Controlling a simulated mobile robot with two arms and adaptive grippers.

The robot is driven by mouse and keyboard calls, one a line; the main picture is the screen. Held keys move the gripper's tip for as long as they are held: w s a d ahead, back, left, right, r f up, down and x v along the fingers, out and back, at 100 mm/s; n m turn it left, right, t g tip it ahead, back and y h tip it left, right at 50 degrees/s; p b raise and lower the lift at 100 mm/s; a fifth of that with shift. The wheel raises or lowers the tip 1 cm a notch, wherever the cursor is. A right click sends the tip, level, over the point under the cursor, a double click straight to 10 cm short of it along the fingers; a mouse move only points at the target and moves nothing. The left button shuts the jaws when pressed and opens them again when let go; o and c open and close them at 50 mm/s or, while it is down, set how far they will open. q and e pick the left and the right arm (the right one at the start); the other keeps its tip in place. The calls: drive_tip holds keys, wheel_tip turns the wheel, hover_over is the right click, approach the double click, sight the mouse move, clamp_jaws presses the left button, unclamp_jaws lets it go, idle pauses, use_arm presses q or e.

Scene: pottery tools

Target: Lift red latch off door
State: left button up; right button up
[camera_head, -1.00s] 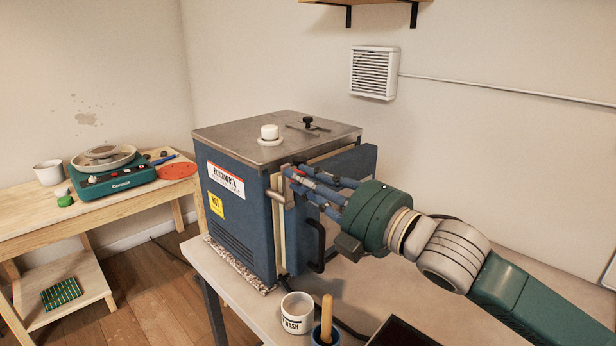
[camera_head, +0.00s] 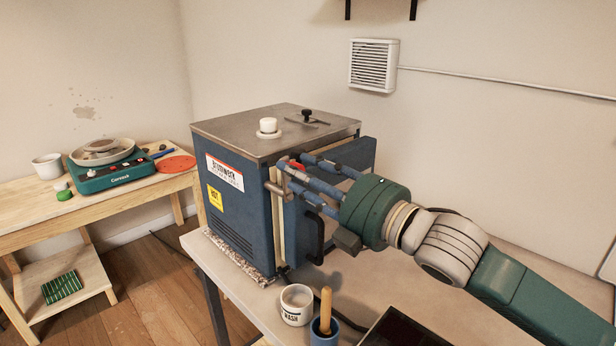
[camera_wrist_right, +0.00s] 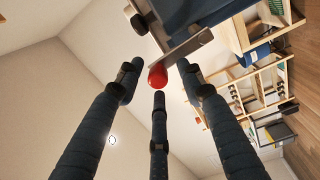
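The blue kiln (camera_head: 238,205) stands on a table with its door (camera_head: 303,232) at the front right. The red latch shows as a small red end (camera_head: 297,166) at the door's upper edge, partly hidden by my fingers. In the right wrist view its rounded red knob (camera_wrist_right: 157,76) sticks out from a metal bar. My right gripper (camera_head: 299,178) is at the latch with its three fingers spread. In the right wrist view the fingers (camera_wrist_right: 158,88) are around the knob, with gaps at the sides; contact with the middle finger cannot be told. My left gripper is not in view.
A white mug (camera_head: 296,305) and a blue cup (camera_head: 324,331) with a wooden handle stand in front of the kiln. A dark tray (camera_head: 398,330) lies at the bottom right. A side table (camera_head: 30,207) with a pottery wheel (camera_head: 112,172) is at the left.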

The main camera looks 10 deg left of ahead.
drive_tip(key=v, duration=1.2)
drive_tip(key=shift+a, duration=0.1)
